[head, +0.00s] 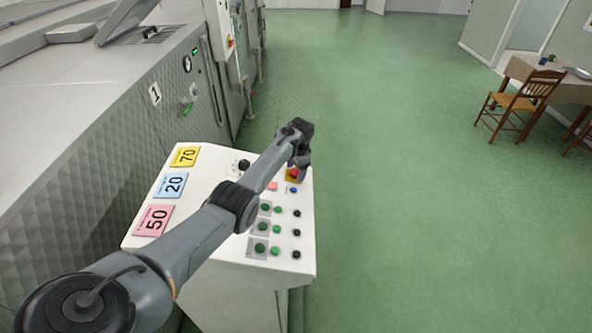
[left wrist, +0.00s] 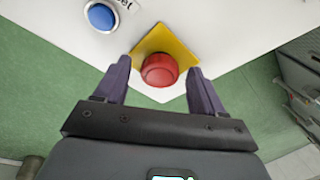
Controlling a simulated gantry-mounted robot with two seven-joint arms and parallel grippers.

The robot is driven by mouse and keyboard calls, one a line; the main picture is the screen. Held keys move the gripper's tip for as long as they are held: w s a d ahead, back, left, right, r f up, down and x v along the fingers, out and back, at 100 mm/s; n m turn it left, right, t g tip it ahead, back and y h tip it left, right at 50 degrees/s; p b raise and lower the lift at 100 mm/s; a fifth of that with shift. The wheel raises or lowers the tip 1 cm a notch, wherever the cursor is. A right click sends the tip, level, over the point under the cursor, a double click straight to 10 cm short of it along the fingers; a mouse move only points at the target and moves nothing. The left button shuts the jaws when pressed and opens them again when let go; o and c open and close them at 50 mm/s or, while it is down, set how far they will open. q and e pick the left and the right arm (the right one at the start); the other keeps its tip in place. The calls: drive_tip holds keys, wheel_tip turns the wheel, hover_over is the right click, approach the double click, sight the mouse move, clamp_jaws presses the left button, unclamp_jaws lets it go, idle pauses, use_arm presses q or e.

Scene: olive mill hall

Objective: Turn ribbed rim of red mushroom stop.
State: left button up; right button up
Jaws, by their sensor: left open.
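The red mushroom stop (left wrist: 160,70) sits on a square yellow plate (left wrist: 178,45) at the corner of the white control panel. In the head view the red stop (head: 294,173) shows at the panel's far right corner, partly covered by my left gripper (head: 300,166). In the left wrist view the two dark fingers of my left gripper (left wrist: 161,85) are open, one on each side of the red stop. A gap shows between each finger and the stop. I cannot make out the ribs on its rim. My right gripper is in neither view.
The white panel (head: 215,170) carries several green and black buttons, a black knob (head: 244,165) and coloured number cards. A blue button (left wrist: 101,16) is near the stop. Steel machines (head: 110,110) stand at left.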

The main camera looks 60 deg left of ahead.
use_arm(q)
drive_tip(key=shift+c, duration=0.3)
drive_tip(key=c, duration=1)
